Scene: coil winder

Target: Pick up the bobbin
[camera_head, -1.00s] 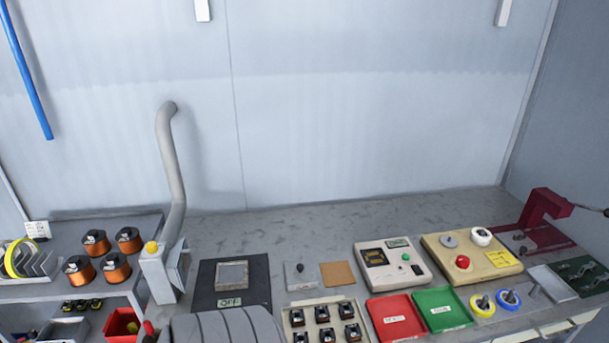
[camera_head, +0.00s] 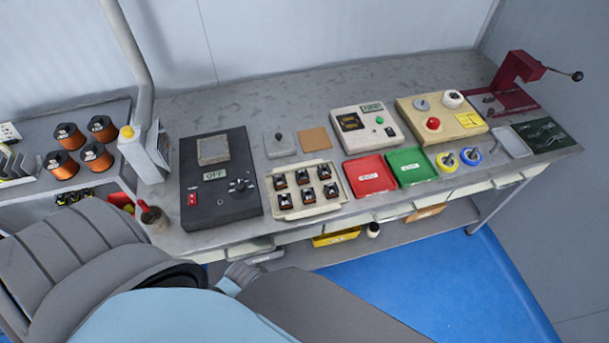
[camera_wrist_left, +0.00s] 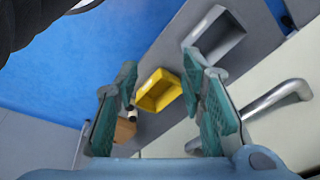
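Several small black bobbins with copper-coloured windings (camera_head: 303,177) sit in two rows in a pale tray (camera_head: 284,215) at the front of the bench. Which one is meant cannot be told. My left arm crosses the bottom of the head view, and its gripper cannot be made out there. In the left wrist view my left gripper (camera_wrist_left: 158,82) has its teal fingers wide apart, with nothing held between them. It points past the bench front toward the lower shelf. No tray bobbin is recognisable in the wrist view. My right gripper is not in view.
A black control box (camera_head: 221,203) stands left of the tray; red (camera_head: 369,188) and green (camera_head: 410,178) trays lie to its right. Large copper spools (camera_head: 70,136) stand on the left shelf. Below the bench are drawers and a yellow bin (camera_head: 336,238), also in the wrist view (camera_wrist_left: 160,92).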

